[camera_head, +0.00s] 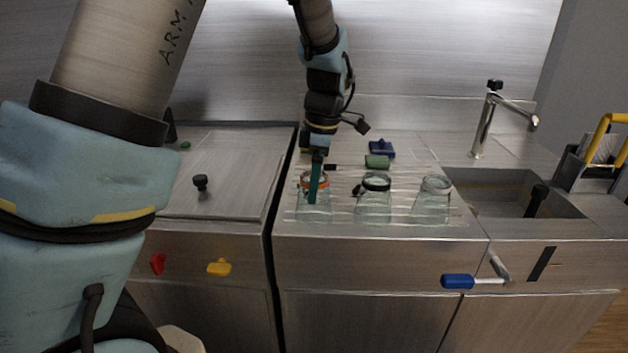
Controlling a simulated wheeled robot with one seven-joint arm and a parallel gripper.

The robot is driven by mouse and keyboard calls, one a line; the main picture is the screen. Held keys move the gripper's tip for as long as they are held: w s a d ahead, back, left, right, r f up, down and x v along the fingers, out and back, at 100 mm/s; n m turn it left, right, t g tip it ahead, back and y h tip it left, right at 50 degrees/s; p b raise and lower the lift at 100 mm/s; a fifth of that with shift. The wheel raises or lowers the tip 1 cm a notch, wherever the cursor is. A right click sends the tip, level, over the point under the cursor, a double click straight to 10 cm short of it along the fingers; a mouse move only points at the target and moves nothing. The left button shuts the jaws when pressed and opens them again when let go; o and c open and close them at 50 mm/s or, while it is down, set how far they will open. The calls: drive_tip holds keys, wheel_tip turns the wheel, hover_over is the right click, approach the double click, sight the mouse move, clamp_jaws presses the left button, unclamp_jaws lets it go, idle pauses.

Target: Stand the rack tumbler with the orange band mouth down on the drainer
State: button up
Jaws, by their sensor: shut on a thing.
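The tumbler with the orange band (325,207) is clear glass and stands at the left of a row of three on the ribbed drainer (403,219). Its narrower, banded end is up and its wider end is down at the drainer. My gripper (314,190) points down at it, its teal finger lying across the orange band, and is shut on it. The finger hides part of the glass. I cannot tell whether the wide end touches the drainer. A tumbler with a black band (374,205) and a plain one (433,203) stand to its right.
A sink (500,190) with a tap (485,128) lies to the right. Green and blue blocks (381,149) sit behind the tumblers. A flat metal cover (225,170) lies left.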

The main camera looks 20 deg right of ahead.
drive_tip(key=shift+f, duration=0.25)
drive_tip(key=o, duration=1.5)
drive_tip(key=shift+o, duration=0.2)
drive_tip(key=r, duration=0.3)
drive_tip(key=r+b, duration=0.1)
drive_tip(key=r, duration=0.3)
drive_tip(key=d+r+b, duration=0.1)
drive_tip(key=r, duration=0.2)
drive_tip(key=shift+s+d+r, duration=0.1)
drive_tip(key=shift+s+r, duration=0.15)
drive_tip(key=shift+r, duration=0.15)
drive_tip(key=s+a+f+m, duration=0.1)
drive_tip(key=a+f+m, duration=0.2)
drive_tip(key=a, duration=0.7)
drive_tip(key=s+a+f+m+h, duration=0.1)
drive_tip(key=a+f+m, duration=0.3)
drive_tip(key=a, duration=0.7)
drive_tip(key=s+a+f+m+t, duration=0.1)
drive_tip(key=a+f+m, duration=0.3)
drive_tip(key=a+m, duration=0.3)
drive_tip(key=a, duration=0.3)
drive_tip(key=shift+s+a+f, duration=0.2)
drive_tip(key=shift+f, duration=0.05)
